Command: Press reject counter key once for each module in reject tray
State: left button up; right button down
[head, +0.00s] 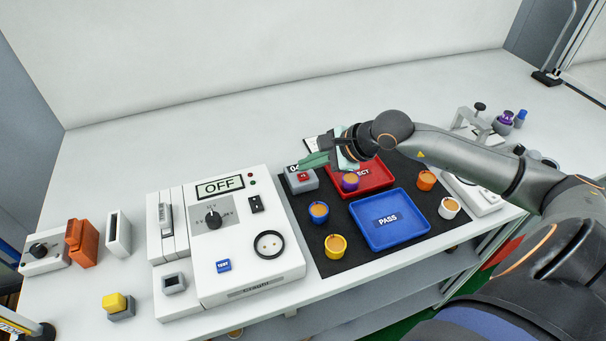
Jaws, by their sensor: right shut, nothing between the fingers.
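The reject counter (301,184) is a small grey box with a red key on top, at the back left of the black mat. Its display is partly covered; a "0" shows at its left end. The red reject tray (381,181) lies right of it, partly hidden by my right arm. A purple module (350,183) with an orange-brown top appears to stand in the tray's left front part. My right gripper (305,162) is shut and empty, its green fingertips just above or behind the counter; contact with the key cannot be told. My left gripper is out of view.
A blue PASS tray (399,238) lies in front, empty. Blue (319,212), yellow (335,246), orange (426,180) and white (449,208) modules stand on the mat (330,268). A white tester (240,275) reading OFF stands left. The table's back is clear.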

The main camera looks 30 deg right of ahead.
aim_at(308, 177)
dwell(0.8)
jog(key=shift+f+b, duration=0.5)
jog(key=shift+b, duration=0.2)
jog(key=shift+f+b, duration=0.35)
jog(key=shift+b, duration=0.2)
dwell(0.4)
jog(key=shift+r+p, duration=0.3)
jog(key=shift+r, duration=0.5)
jog(key=shift+r+p, duration=1.25)
jog(key=shift+r, duration=1.3)
